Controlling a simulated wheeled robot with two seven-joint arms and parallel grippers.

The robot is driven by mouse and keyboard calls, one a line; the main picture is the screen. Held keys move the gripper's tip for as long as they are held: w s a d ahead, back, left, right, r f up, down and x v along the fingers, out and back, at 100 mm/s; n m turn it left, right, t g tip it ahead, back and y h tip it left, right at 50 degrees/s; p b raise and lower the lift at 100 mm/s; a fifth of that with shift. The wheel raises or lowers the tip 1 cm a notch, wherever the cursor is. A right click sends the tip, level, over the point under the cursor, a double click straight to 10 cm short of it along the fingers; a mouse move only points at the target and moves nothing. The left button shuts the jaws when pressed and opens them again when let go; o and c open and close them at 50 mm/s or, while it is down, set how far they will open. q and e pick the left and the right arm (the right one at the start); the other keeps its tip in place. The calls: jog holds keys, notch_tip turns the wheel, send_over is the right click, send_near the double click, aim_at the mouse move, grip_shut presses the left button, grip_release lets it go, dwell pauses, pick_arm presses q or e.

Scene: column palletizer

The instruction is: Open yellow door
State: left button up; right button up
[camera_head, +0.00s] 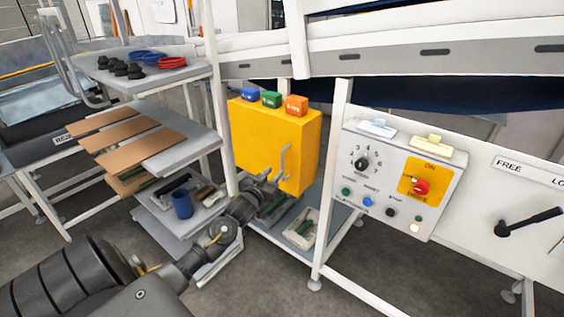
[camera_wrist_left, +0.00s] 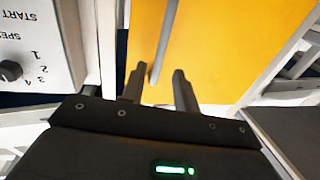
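The yellow door (camera_head: 268,142) is the front of a yellow cabinet under the conveyor, and it looks shut. Its grey upright handle (camera_head: 284,160) is near the door's right side. My left gripper (camera_head: 270,178) is at the lower part of the door, close to the handle. In the left wrist view the yellow door (camera_wrist_left: 225,45) fills the upper middle. There the fingers of my left gripper (camera_wrist_left: 158,75) are apart, with the handle (camera_wrist_left: 162,45) showing between them. I cannot tell if either finger touches it. My right gripper is not in view.
Blue, green and orange boxes (camera_head: 272,100) stand on the cabinet. A shelf rack (camera_head: 180,150) with brown boards and a blue cup (camera_head: 182,204) stands to the left.

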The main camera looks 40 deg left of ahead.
aim_at(282, 164)
pick_arm(q)
jog(key=p+x, duration=0.1)
jog(key=x, duration=0.6)
jog(key=shift+w, duration=0.35)
grip_shut()
